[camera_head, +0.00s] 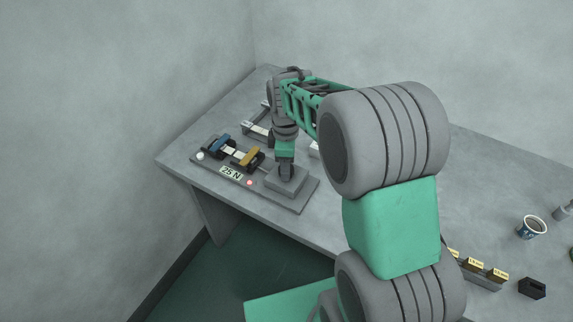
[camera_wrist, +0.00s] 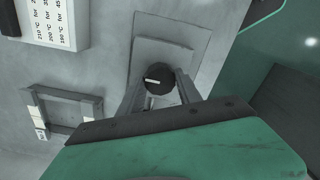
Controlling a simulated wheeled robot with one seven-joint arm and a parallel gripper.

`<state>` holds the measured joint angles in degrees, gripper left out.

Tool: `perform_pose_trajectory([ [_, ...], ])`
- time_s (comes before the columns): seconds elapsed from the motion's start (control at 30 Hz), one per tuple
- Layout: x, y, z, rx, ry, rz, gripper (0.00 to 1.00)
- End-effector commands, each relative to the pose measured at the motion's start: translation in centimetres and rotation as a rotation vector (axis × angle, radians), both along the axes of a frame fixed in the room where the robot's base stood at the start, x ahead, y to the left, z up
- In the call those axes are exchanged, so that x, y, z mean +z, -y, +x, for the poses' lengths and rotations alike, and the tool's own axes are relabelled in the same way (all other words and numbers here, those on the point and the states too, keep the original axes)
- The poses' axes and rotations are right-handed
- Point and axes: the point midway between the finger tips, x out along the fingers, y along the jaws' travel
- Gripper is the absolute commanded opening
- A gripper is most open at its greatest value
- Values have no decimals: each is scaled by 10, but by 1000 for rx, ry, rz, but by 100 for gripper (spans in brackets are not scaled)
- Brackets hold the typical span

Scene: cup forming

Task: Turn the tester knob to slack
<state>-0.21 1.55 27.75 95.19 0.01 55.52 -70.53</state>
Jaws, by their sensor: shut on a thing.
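The tester (camera_head: 300,203) is a flat grey board near the table's front left edge, with a display (camera_head: 231,173) reading "25 N", a lit red lamp (camera_head: 249,183) and a white lamp (camera_head: 200,156). A blue clamp (camera_head: 219,143) and a yellow clamp (camera_head: 250,158) stand on it with a pale strip between them. The black round knob (camera_wrist: 159,78), with a white pointer line, shows in the wrist view on a raised grey block. My gripper (camera_wrist: 160,88) points down over the block and is shut on the knob. In the head view my gripper (camera_head: 286,171) hides the knob.
A grey frame (camera_wrist: 63,112) and a white panel with a temperature list (camera_wrist: 62,22) lie beside the tester. At the right of the table are a mug (camera_head: 532,227), a black block (camera_head: 532,288) and small labelled yellow blocks (camera_head: 498,275). The table's middle is largely hidden by my arm.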

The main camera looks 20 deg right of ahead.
Motion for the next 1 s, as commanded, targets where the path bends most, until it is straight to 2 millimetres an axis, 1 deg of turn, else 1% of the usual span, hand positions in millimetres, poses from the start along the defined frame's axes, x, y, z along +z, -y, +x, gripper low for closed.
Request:
perform_pose_trajectory([
  [0.47,1,0,1,18,2,0,0],
  [0.5,1,0,1,18,2,0,42],
  [0.7,0,0,0,16,1,1,59],
  [0.77,0,0,0,16,1,1,63],
  [1.0,1,0,0,15,1,1,63],
])
